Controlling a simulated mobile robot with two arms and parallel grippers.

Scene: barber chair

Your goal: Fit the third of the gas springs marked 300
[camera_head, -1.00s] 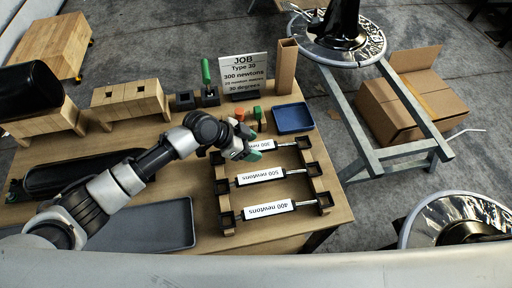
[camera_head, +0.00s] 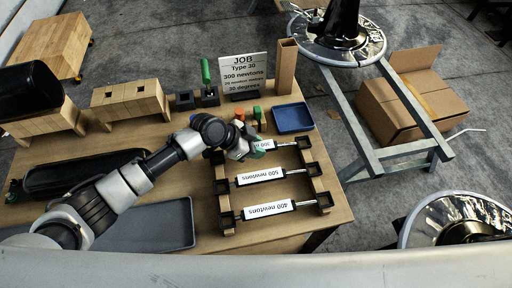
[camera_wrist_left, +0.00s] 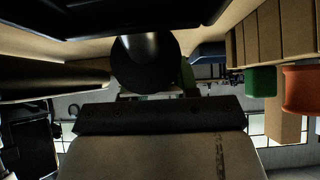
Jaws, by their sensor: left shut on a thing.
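The rack's far row holds a gas spring (camera_head: 284,143) with a white label reading 300, partly covered by my left gripper. My left gripper (camera_head: 256,151) is shut on this spring near its left end, and the spring still lies at rack height. In the left wrist view a dark round cylinder (camera_wrist_left: 145,65) shows close up between dark gripper parts. A gas spring marked 500 (camera_head: 262,175) and one marked 400 (camera_head: 268,210) lie in the nearer rows of the wooden rack (camera_head: 225,200). My right gripper is in no view.
A job sign (camera_head: 243,72) reads Type 30, 300 newtons. A blue tray (camera_head: 293,118), a green-handled tool (camera_head: 206,72) and a tall wooden block (camera_head: 287,65) stand behind the rack. A black padded piece (camera_head: 75,175) and a grey tray (camera_head: 150,228) lie left.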

